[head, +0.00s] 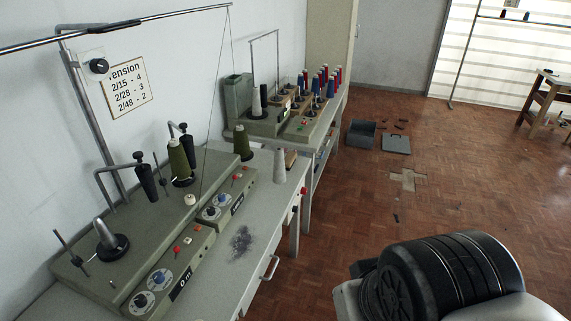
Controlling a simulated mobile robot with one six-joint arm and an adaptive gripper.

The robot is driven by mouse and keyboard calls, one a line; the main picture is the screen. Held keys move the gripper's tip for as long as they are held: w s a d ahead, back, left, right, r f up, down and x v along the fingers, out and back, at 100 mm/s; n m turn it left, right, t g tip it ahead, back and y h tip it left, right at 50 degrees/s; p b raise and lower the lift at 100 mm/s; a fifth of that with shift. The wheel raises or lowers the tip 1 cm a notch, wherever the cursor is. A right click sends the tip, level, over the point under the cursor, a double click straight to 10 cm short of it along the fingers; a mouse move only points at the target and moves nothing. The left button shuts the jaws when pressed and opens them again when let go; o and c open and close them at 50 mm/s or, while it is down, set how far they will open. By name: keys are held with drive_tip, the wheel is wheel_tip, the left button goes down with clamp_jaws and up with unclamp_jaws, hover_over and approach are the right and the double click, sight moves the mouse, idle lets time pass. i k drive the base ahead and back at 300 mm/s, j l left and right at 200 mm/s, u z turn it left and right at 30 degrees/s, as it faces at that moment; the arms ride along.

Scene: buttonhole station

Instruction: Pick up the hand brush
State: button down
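I cannot make out a hand brush for certain. A small tan, wood-coloured piece (290,158) shows on the worktop behind a pale grey cone (279,167); it is mostly hidden and too small to identify. A dark, fuzzy grey patch like lint (241,242) lies on the near worktop (262,218), in front of the winding machine. My gripper is not in view; only a black and grey part of my own arm shows at the lower right.
A grey-green winding machine (215,178) with thread cones and upright rods fills the near bench's wall side. A second machine (270,122) with red and blue spools stands beyond. An open grey box (361,134) and its lid (396,145) lie on the parquet floor, otherwise largely clear.

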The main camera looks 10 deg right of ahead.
sight(290, 159)
drive_tip(key=i+l+u, duration=0.25)
drive_tip(key=i+u, duration=0.15)
drive_tip(key=i+l+u, duration=0.65)
drive_tip(key=l+u, duration=0.2)
drive_tip(key=i+l, duration=0.15)
drive_tip(key=l, duration=0.2)
drive_tip(key=i+l, duration=0.2)
drive_tip(key=l, duration=0.2)
drive_tip(key=i+l, duration=0.15)
drive_tip(key=l, duration=0.2)
drive_tip(key=i+l+u, duration=0.1)
drive_tip(key=l, duration=0.3)
drive_tip(key=i+l, duration=0.25)
drive_tip(key=l, duration=0.1)
